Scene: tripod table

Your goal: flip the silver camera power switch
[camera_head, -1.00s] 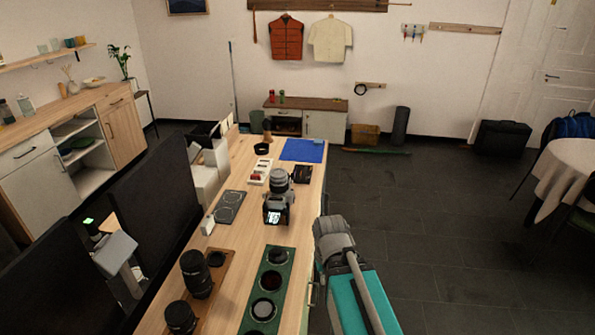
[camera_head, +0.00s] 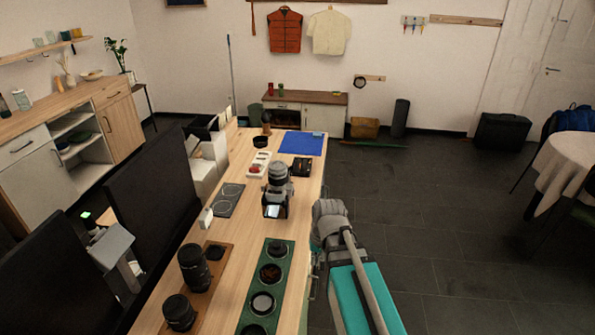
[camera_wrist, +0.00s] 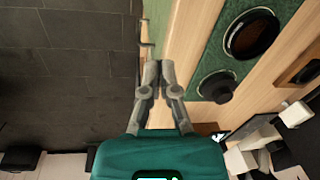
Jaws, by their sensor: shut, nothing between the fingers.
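The silver camera (camera_head: 277,190) stands upright on the long wooden table, with a grey lens on its far side and a lit screen facing me. Its power switch is too small to make out. My gripper shows in the wrist view (camera_wrist: 159,70) with its two fingers together and nothing between them. It is over the table's edge, beside the green mat. In the head view my arm is to the right of the table, nearer to me than the camera, and the fingertips cannot be made out. I cannot make out the silver camera in the wrist view.
A green mat (camera_head: 279,278) with several round filters and a brown board (camera_head: 217,268) with black lenses lie nearer to me. A grey pad (camera_head: 229,199) lies left of the camera. Black monitors (camera_head: 152,205) line the left side. Dark floor (camera_head: 430,230) is clear at right.

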